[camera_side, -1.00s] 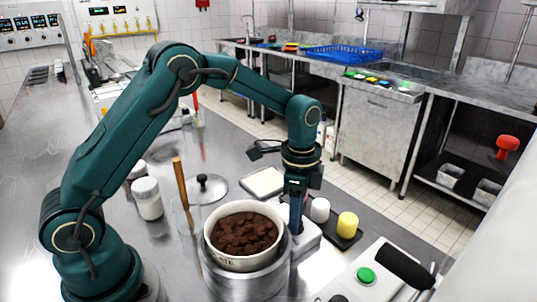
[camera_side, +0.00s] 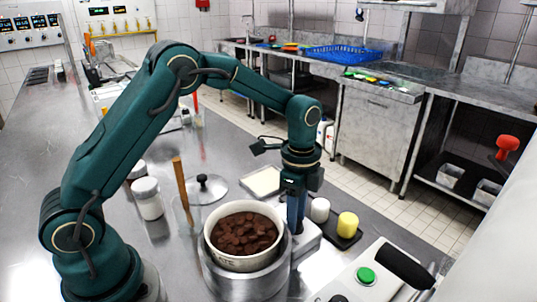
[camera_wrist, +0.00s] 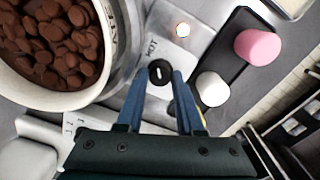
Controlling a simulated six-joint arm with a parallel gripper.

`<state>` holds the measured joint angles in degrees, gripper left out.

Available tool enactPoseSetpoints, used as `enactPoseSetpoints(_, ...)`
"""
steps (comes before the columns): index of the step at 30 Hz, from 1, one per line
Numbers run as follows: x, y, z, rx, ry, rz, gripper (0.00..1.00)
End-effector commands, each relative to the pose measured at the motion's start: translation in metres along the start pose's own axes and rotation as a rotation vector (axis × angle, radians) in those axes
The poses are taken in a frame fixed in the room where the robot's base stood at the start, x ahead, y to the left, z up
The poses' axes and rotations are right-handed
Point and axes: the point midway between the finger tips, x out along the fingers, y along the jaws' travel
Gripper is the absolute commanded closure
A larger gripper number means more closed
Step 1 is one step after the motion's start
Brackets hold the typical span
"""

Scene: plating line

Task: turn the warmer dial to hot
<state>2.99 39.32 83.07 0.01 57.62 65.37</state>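The warmer dial (camera_wrist: 159,72) is a small black round knob with a white mark, on the light panel of the warmer (camera_wrist: 165,45). My gripper (camera_wrist: 159,78) points down at it, with one blue finger on each side of the knob. Any gap between fingers and knob is too small to make out. In the side view my gripper (camera_side: 296,225) is low over the warmer's panel, right of the bowl, and the dial is hidden. The bowl (camera_side: 225,262) of brown chocolate pieces sits in the round metal warmer body (camera_side: 245,287). A small lamp (camera_wrist: 182,29) glows on the panel.
A dark tray (camera_wrist: 232,68) beside the panel holds a pink cylinder (camera_wrist: 257,46) and a white one (camera_wrist: 212,88). In the side view a yellow cylinder (camera_side: 347,225) stands there too. A device with a green button (camera_side: 366,276) is at front right.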

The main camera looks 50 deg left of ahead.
Motion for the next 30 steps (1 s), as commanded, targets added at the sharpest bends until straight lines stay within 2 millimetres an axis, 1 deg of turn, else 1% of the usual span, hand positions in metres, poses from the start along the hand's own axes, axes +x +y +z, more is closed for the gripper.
enactPoseSetpoints(11,-0.002,0.000,0.000,-0.001,0.001,-0.001,0.52)
enactPoseSetpoints(14,-0.012,-0.001,-0.001,-0.001,0.002,-0.004,0.52)
enactPoseSetpoints(21,-0.044,-0.001,-0.001,-0.001,0.003,-0.005,0.52)
enactPoseSetpoints(25,-0.051,0.000,0.000,-0.001,0.002,-0.003,0.52)
enactPoseSetpoints(30,-0.052,0.000,0.000,-0.001,0.001,-0.001,0.52)
